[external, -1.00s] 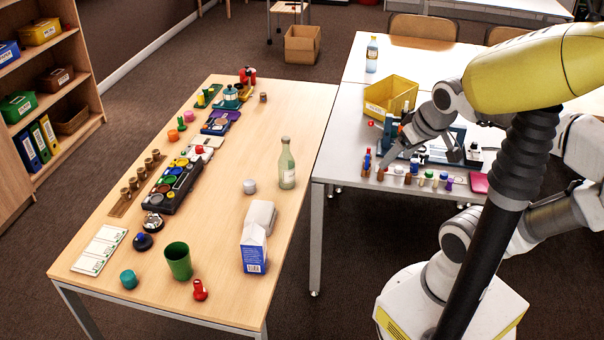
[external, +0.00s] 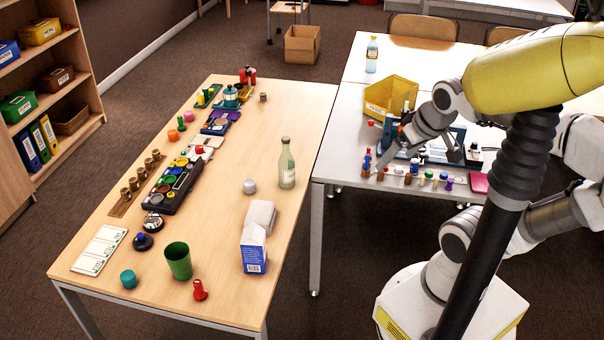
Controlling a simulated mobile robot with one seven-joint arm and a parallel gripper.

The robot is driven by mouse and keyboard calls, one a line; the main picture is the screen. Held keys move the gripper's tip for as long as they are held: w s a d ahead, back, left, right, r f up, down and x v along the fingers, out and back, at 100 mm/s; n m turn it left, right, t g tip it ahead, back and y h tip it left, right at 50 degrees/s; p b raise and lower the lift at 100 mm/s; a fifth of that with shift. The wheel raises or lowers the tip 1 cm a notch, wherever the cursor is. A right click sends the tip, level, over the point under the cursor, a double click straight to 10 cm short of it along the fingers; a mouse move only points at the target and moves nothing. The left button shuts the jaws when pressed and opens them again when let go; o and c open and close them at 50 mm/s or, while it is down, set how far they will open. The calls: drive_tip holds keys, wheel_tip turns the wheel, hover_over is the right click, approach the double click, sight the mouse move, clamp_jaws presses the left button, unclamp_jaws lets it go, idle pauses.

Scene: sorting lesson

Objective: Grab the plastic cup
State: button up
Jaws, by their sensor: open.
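A dark green cup (external: 178,262), the likely plastic cup, stands upright and open at the top near the front of the wooden table (external: 215,290). My gripper (external: 422,158) is over the white table on the right, above a row of small coloured pieces. Its grey fingers are spread apart, and I see nothing held between them. The gripper is far to the right of the cup, with the gap between the two tables in between. Part of the gripper and the pieces behind it are hidden by its own links.
A yellow bin (external: 390,95) is on the white table.

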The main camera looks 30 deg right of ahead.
drive_tip(key=w+a+f+m+t+y+b, duration=0.2)
drive_tip(key=w+a+f+m+b, duration=0.3)
drive_tip(key=w+a, duration=0.4)
drive_tip(key=w+a+f+m+t+y+b, duration=0.1)
drive_tip(key=w+a+f+m+y+b, duration=0.1)
drive_tip(key=w+a+f+m+b, duration=0.45)
drive_tip(key=m+t+y+b, duration=0.3)
drive_tip(key=m+b, duration=0.6)
drive_tip(key=m, duration=0.9)
approach(188, 262)
drive_tip(key=x, duration=0.7)
drive_tip(key=shift+w+a+f, duration=0.1)
drive_tip(key=shift+w+f, duration=0.05)
drive_tip(key=shift+w, duration=0.2)
drive_tip(key=shift+b+x, duration=0.75)
drive_tip(key=shift+x, duration=2.2)
drive_tip(key=shift+a, duration=0.1)
drive_tip(key=shift+y, duration=0.3)
drive_tip(key=c, duration=1.1)
